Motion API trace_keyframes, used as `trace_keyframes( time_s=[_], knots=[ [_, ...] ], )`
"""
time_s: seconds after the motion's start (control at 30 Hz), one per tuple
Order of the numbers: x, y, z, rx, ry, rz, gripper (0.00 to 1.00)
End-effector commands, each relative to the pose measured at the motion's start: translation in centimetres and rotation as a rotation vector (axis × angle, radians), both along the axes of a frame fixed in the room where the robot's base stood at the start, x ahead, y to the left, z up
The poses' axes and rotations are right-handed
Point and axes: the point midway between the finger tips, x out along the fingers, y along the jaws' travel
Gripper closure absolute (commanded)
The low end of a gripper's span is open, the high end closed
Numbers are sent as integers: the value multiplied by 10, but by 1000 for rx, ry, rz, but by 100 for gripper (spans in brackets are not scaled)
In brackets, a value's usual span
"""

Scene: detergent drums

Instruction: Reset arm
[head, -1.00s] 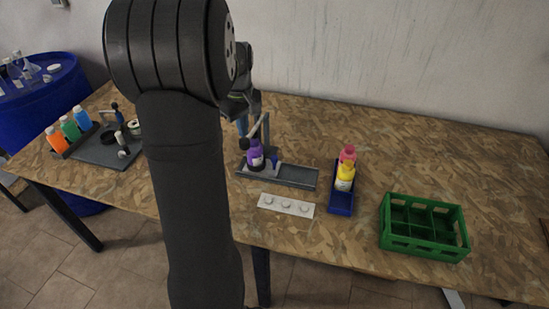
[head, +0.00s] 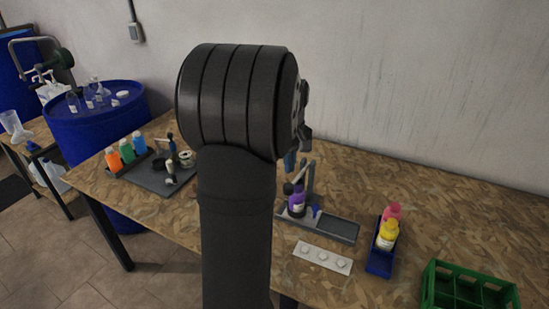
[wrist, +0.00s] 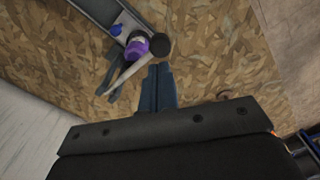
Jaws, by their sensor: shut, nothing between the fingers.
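My gripper (wrist: 159,75) shows in the wrist view with its two dark blue fingers together and nothing between them. It is over the wooden table, apart from the purple bottle (wrist: 136,46). In the head view my arm hides most of the gripper; a bluish finger part (head: 290,160) shows beside the arm. The purple bottle also shows in the head view (head: 297,204), upright at the left end of a grey tray fixture (head: 338,231), near a grey lever (head: 309,178).
A blue tray (head: 379,263) holds yellow and pink bottles. A green crate (head: 470,298) is at the lower right. A white plate with several round spots (head: 322,257) lies in front. Orange, green and blue bottles (head: 125,149) stand at left by a dark tray (head: 150,179). The table's back right is clear.

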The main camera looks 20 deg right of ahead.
Motion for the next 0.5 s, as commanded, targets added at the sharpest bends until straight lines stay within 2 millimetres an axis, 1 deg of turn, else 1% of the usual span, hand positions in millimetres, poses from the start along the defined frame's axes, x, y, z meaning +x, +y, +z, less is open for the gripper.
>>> trace_keyframes(
  time_s=[0.2, 0.3, 0.5],
  knots=[
    [-1, 0, -30, 2, 4, 0, 100],
    [-1, 0, -40, 1, 2, 0, 100],
    [-1, 1, -48, 1, 1, 0, 100]
  ],
)
